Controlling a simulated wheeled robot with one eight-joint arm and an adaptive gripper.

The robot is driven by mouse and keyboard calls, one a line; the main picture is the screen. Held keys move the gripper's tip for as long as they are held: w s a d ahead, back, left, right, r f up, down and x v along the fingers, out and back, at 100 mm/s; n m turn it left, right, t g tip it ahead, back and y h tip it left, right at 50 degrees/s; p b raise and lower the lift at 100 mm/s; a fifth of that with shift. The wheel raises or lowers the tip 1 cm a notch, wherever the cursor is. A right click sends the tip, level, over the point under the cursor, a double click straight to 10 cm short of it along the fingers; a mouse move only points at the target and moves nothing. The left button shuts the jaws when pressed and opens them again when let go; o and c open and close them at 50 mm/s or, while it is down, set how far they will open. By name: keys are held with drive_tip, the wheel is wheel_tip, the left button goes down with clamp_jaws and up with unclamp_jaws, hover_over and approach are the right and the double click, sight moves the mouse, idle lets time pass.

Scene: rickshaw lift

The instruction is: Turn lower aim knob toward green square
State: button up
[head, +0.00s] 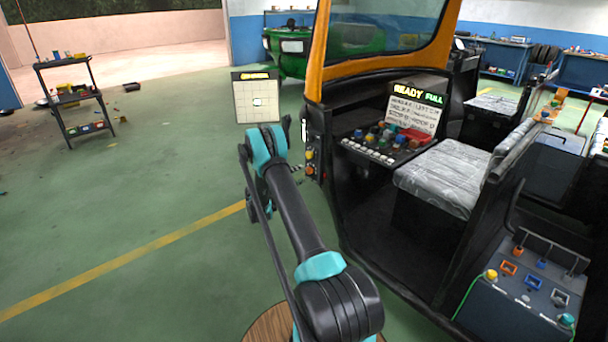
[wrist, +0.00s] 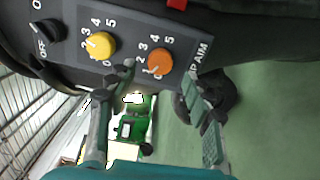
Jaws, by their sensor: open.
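The control panel on the rickshaw's side fills the top of the wrist view, with a black OFF knob (wrist: 47,31), a yellow knob (wrist: 100,45) and an orange knob (wrist: 159,62) beside the AIM lettering. In the head view the orange knob (head: 310,170) is the lower one, under the yellow knob (head: 310,155). My gripper (wrist: 158,84) is open, its fingers apart and pointing at the panel near the orange knob, with nothing between them. Contact cannot be told. The grid board (head: 257,98) shows a pale patch near its middle; no green square can be made out.
The rickshaw's orange-framed body (head: 315,60) stands right of my arm. Its dash (head: 380,150) carries several knobs and a READY FULL display (head: 417,108). A tool cart (head: 75,95) stands at the far left. The green floor between is clear.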

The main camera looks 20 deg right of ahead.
drive_tip(key=v, duration=0.8)
drive_tip(key=s+r+m+g+y, duration=0.2)
drive_tip(key=s+r+y, duration=0.6)
drive_tip(key=s+r, duration=0.7)
drive_tip(key=s+a+f+m+y, duration=0.1)
drive_tip(key=s+a+y, duration=0.2)
drive_tip(key=s, duration=0.8)
drive_tip(key=s+a+f+m+y, duration=0.1)
drive_tip(key=s+a+y, duration=0.2)
drive_tip(key=s, duration=0.7)
drive_tip(key=s+a+f+y, duration=0.1)
drive_tip(key=s+a+y, duration=0.2)
drive_tip(key=s+a, duration=0.4)
drive_tip(key=s, duration=0.4)
drive_tip(key=shift+s+f+m, duration=0.2)
drive_tip(key=shift+s+m, duration=0.1)
drive_tip(key=shift+m, duration=0.1)
